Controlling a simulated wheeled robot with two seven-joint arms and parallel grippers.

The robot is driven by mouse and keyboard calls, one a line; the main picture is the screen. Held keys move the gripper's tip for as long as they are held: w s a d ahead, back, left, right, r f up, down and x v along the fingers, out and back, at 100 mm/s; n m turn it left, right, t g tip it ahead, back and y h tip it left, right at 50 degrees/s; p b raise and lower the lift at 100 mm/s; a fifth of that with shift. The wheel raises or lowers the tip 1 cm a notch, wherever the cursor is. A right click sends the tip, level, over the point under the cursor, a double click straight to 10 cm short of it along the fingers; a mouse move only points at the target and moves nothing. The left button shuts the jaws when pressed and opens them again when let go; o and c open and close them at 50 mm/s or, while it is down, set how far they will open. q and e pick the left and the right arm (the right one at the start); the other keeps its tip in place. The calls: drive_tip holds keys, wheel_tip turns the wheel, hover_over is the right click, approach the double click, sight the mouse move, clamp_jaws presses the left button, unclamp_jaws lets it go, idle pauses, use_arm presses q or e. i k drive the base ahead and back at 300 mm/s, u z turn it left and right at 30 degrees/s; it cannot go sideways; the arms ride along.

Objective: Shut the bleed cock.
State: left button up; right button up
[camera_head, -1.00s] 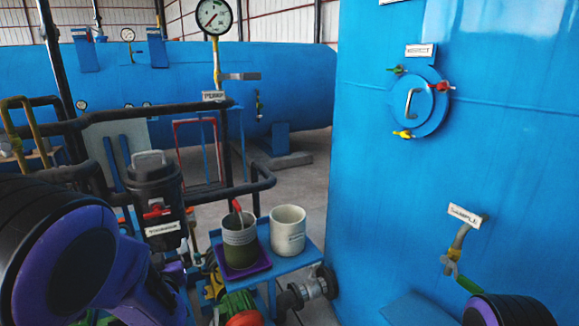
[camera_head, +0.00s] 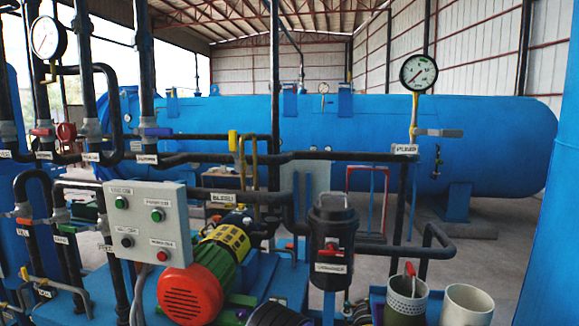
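A white label that seems to read BLEED (camera_head: 222,198) hangs on the dark horizontal pipe behind the motor. Neither of my grippers is in view. A dark rounded part at the bottom edge looks like a piece of my arm.
A grey control box (camera_head: 148,222) and a green and red motor (camera_head: 208,273) stand in front of the pipes. A black strainer (camera_head: 333,235) and two pots, one grey (camera_head: 405,300) and one white (camera_head: 467,306), are at lower right. A large blue vessel (camera_head: 380,140) lies behind.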

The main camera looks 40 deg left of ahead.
sight(233, 134)
drive_tip(key=u, duration=1.05)
drive_tip(key=i, duration=0.3)
drive_tip(key=u, duration=0.6)
